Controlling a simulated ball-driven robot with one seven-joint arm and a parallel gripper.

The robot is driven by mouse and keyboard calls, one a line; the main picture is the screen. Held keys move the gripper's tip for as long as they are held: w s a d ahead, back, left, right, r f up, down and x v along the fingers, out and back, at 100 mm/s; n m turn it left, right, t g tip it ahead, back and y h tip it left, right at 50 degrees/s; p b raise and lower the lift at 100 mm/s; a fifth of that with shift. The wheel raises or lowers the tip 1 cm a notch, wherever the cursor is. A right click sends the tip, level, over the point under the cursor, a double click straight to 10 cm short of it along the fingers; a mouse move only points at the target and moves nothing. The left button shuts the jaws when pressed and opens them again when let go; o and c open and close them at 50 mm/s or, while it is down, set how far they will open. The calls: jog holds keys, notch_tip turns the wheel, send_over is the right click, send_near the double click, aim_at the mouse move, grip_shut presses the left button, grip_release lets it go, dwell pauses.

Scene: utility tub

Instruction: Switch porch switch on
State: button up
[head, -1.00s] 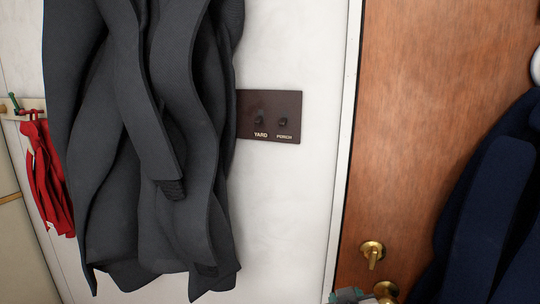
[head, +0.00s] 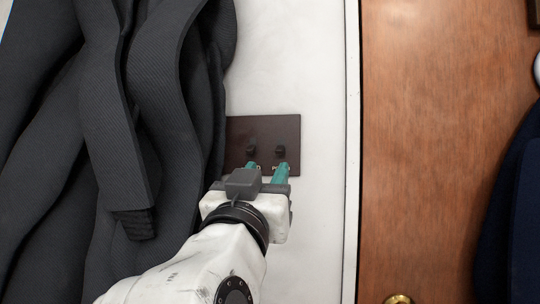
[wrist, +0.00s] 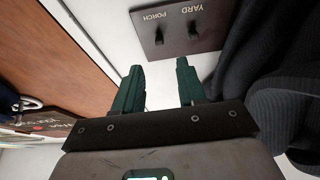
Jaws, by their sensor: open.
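A dark switch plate (head: 265,125) is on the white wall, with two small black toggles side by side. The porch switch (head: 280,151) is the right one; the yard switch (head: 252,149) is the left one. My gripper (head: 267,168) is open and empty, its green fingers just below the toggles and hiding most of the labels. The wrist view shows the plate upside down, with the porch switch (wrist: 159,37) on the left, beyond the gap between my fingers. The fingers appear apart from both toggles. I cannot tell which way the toggles are set.
A dark grey coat (head: 120,110) hangs close along the plate's left edge, near my gripper. A brown wooden door (head: 440,150) with a brass knob (head: 398,299) is at right. A navy garment (head: 510,220) hangs at far right. White wall right of the plate is clear.

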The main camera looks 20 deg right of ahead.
aim_at(278, 150)
jog(key=x, duration=0.8)
jog(key=shift+w+d+p, duration=0.1)
jog(key=shift+p, duration=0.25)
jog(key=shift+c, duration=0.2)
grip_shut()
